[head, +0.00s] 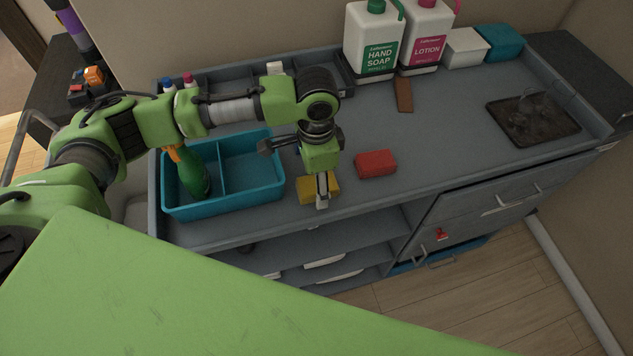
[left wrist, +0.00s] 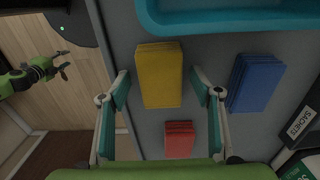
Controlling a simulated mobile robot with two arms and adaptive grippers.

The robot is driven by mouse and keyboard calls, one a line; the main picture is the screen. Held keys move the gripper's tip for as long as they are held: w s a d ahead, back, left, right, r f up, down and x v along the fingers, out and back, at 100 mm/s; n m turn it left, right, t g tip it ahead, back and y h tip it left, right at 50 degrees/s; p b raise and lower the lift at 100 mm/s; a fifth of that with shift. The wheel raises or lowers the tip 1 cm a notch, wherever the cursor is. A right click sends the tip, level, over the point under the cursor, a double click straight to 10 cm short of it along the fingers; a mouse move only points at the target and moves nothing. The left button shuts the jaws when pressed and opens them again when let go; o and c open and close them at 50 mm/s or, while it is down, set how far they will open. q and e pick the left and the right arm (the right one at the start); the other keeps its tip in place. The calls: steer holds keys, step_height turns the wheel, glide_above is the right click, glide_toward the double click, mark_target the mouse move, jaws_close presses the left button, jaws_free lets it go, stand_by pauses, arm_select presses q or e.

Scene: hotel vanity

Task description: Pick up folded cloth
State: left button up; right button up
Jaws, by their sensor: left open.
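A folded yellow cloth (head: 305,191) lies on the grey vanity top near its front edge, right of the teal caddy (head: 222,209). In the left wrist view the yellow cloth (left wrist: 159,72) shows between the fingers. My left gripper (head: 322,192) is open above it, one finger on each side, with nothing held. A folded red cloth (head: 375,163) lies to its right; it also shows in the left wrist view (left wrist: 179,140). A folded blue cloth (left wrist: 257,82) lies behind the yellow one, mostly hidden by my arm in the head view. My right gripper (left wrist: 64,60) is open, over the floor.
The teal caddy holds a green spray bottle (head: 190,171). Hand soap (head: 373,42) and lotion (head: 425,36) bottles stand at the back, with a brown strip (head: 403,94) before them. The middle of the top is clear.

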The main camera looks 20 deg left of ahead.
arm_select(q)
steer(key=shift+w+d+f, duration=0.1)
steer(key=shift+f, duration=0.1)
steer(key=c, duration=1.1)
steer(key=shift+r, duration=0.15)
steer(key=shift+r+b, duration=0.25)
steer(key=shift+b, duration=0.1)
step_height(320, 180, up, 2)
steer(key=shift+r+b, duration=0.1)
steer(key=shift+b, duration=0.55)
steer(key=s+r+b, duration=0.2)
steer(key=s+r, duration=0.8)
steer(key=s, duration=0.4)
steer(key=shift+a, duration=0.2)
